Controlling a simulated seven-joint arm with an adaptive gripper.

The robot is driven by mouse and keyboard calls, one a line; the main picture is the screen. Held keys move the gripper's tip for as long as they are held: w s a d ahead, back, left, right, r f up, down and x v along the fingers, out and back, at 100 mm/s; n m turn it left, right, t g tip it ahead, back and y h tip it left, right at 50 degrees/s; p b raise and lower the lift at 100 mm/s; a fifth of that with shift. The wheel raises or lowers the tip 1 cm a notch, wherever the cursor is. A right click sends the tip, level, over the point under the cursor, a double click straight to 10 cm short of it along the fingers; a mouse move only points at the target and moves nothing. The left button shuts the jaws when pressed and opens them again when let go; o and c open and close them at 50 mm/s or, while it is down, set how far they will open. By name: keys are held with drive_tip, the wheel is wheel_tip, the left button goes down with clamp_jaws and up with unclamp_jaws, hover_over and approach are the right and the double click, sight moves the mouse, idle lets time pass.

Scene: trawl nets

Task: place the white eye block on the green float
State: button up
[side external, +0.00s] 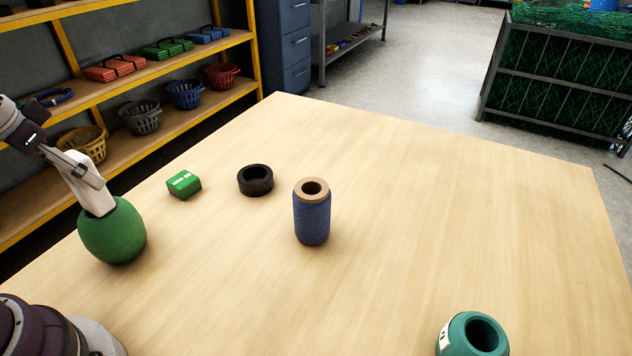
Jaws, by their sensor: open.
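The green float (113,232) is a rounded, egg-shaped body standing on the table at the left. The white eye block (92,193) is a pale upright piece at the top of the float, and its lower end appears to touch it. My gripper (84,170) is at the block's upper part, with a grey finger across its near side. The jaws are open. The far finger and the block's eye cannot be made out.
A green box (184,184), a black ring (255,180) and a blue twine spool (312,217) stand right of the float. A teal hollow piece (474,335) is at the front right. The table's (450,210) middle and right are mostly clear. Shelves (125,150) stand behind the left edge.

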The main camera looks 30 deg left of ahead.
drive_tip(key=v, duration=1.2)
drive_tip(key=w+d+f+t, duration=0.1)
drive_tip(key=d+f, duration=0.3)
drive_tip(key=d, duration=0.8)
drive_tip(key=shift+w+f, duration=0.2)
drive_tip(key=shift+w, duration=0.4)
